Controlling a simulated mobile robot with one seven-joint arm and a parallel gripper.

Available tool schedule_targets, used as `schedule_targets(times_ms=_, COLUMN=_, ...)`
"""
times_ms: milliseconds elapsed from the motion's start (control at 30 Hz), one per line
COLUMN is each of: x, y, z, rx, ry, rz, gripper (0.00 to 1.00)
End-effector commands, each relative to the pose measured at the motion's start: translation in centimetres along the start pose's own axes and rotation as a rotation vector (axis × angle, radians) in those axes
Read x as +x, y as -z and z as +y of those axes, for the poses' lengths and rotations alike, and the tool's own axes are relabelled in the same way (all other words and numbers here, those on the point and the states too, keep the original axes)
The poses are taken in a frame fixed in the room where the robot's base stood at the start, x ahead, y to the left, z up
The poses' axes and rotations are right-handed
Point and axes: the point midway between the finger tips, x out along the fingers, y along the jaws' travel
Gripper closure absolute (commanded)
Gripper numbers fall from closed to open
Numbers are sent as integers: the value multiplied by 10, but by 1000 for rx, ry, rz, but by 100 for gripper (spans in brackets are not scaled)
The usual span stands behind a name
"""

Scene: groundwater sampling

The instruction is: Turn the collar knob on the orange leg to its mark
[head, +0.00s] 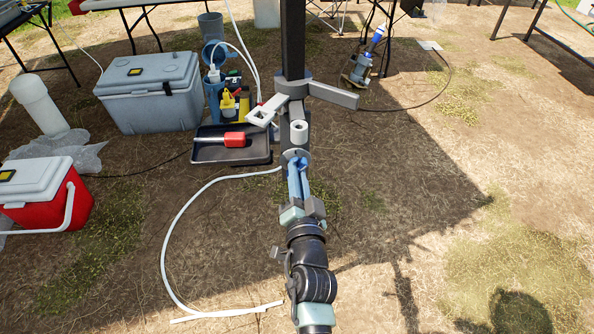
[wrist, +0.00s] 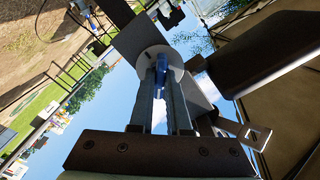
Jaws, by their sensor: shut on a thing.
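My gripper (head: 298,172) is shut on a blue knob (wrist: 161,66) with a pale round disc (wrist: 178,62) behind it. The knob sits low on a dark upright post (head: 293,40) in the head view, and the fingers cover part of it. In the wrist view my gripper (wrist: 161,82) has one finger on each side of the knob. I cannot make out an orange colour on this post, nor a mark by the knob.
Grey arms (head: 332,95) stick out from the post above my gripper, with a white cylinder (head: 299,131) close by. A black tray (head: 212,157) with a red-headed tool (head: 234,139) lies left. A white hose (head: 173,240) curves over the ground. The ground at right is mostly clear.

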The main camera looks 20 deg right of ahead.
Motion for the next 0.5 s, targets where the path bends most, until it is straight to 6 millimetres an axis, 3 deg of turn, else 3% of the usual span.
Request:
schedule_targets(times_ms=233, x=0, y=-2, z=4, rx=-285, ry=-1, rz=1, gripper=100)
schedule_targets(times_ms=500, x=0, y=2, z=2, rx=-324, ry=-6, rz=2, gripper=100)
